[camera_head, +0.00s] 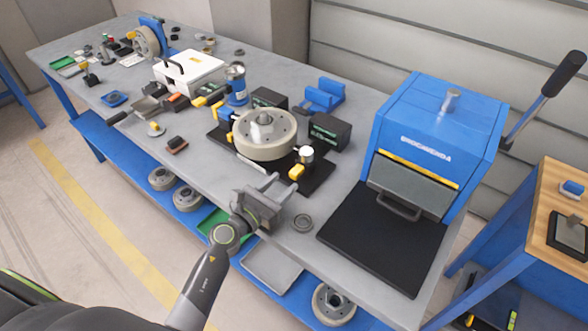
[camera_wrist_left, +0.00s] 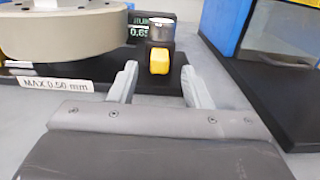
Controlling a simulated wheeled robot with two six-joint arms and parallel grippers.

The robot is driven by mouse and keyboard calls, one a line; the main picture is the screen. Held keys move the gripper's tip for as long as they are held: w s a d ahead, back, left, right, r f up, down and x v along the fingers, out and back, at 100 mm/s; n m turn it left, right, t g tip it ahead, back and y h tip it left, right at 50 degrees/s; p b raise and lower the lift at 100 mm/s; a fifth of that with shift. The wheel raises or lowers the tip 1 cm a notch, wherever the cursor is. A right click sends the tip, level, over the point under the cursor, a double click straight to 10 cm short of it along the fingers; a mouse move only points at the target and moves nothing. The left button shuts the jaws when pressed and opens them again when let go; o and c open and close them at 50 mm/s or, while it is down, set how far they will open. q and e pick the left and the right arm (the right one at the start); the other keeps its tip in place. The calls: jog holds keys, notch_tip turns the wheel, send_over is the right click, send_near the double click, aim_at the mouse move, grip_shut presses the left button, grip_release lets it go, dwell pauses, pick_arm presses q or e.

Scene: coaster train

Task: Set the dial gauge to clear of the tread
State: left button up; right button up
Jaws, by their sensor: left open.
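The dial gauge (camera_head: 306,153) stands on the black base plate at the near right side of the grey wheel (camera_head: 262,146), with a yellow block (camera_head: 296,172) low on its front. In the left wrist view the gauge (camera_wrist_left: 161,29) shows above the yellow block (camera_wrist_left: 159,61), close to the wheel's tread (camera_wrist_left: 70,34); whether it touches the tread I cannot tell. My left gripper (camera_head: 274,183) is open and empty in front of the gauge. In the left wrist view its fingertips (camera_wrist_left: 158,77) lie on either side of the yellow block, apart from it. My right gripper is not in view.
A label reading MAX 0.50 mm (camera_wrist_left: 55,84) lies before the wheel. A dark display box (camera_head: 329,131) stands behind the gauge. A blue press (camera_head: 432,124) with a black plate (camera_head: 375,244) stands to the right.

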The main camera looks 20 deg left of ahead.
aim_at(292, 175)
pick_arm(q)
jog(key=x, duration=0.6)
grip_shut()
